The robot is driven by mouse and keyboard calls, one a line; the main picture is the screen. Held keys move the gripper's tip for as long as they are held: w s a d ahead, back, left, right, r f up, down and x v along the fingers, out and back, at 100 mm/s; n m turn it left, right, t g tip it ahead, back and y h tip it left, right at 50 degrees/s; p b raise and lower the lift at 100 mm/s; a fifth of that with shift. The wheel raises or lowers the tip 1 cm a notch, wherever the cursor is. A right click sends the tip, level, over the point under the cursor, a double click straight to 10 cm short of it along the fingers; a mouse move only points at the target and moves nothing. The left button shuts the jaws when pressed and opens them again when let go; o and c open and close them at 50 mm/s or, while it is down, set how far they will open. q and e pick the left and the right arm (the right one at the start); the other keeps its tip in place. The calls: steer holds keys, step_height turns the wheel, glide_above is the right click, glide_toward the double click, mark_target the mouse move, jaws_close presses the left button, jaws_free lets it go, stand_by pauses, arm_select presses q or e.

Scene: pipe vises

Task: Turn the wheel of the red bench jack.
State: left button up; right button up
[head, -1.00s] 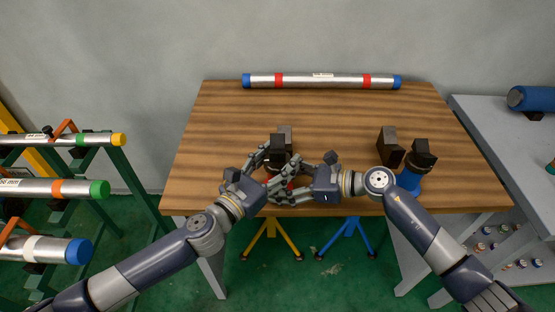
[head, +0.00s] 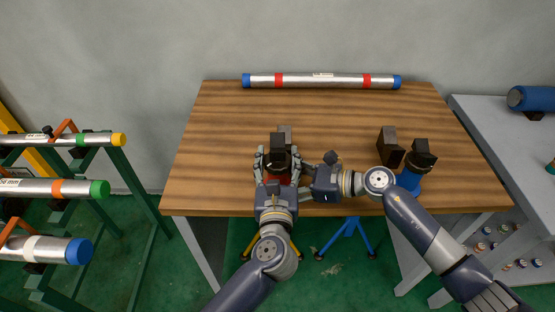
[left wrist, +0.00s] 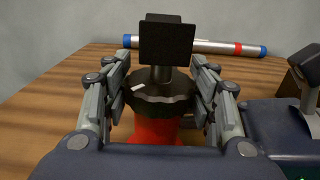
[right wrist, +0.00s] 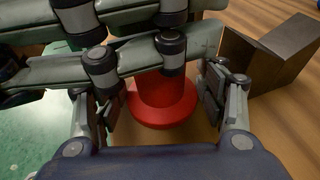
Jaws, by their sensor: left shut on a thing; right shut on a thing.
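The red bench jack (head: 279,180) stands at the front edge of the wooden table, with a black head (left wrist: 167,42) on a post above its black wheel (left wrist: 160,95). A white mark shows on the wheel's left side in the left wrist view. My left gripper (head: 277,158) reaches in from the front, its fingers on both sides of the wheel, shut on it. My right gripper (right wrist: 165,105) comes from the right and is shut on the red body low down, above its flared base. My left gripper's fingers cross the top of the right wrist view and hide the wheel there.
A blue jack (head: 409,181) with a black head stands to the right, beside a dark block (head: 390,148). Another dark block (right wrist: 270,55) stands near the red jack. A silver pipe (head: 322,81) lies along the table's back. The table's middle is clear.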

arm_select(q)
steer(key=shift+n+y, duration=0.4)
steer(key=shift+y, duration=0.3)
steer(key=o, duration=1.1)
steer(key=shift+s, duration=0.1)
steer(key=s, duration=1.1)
steer(key=shift+s+d, duration=0.3)
steer(key=shift+s, duration=0.05)
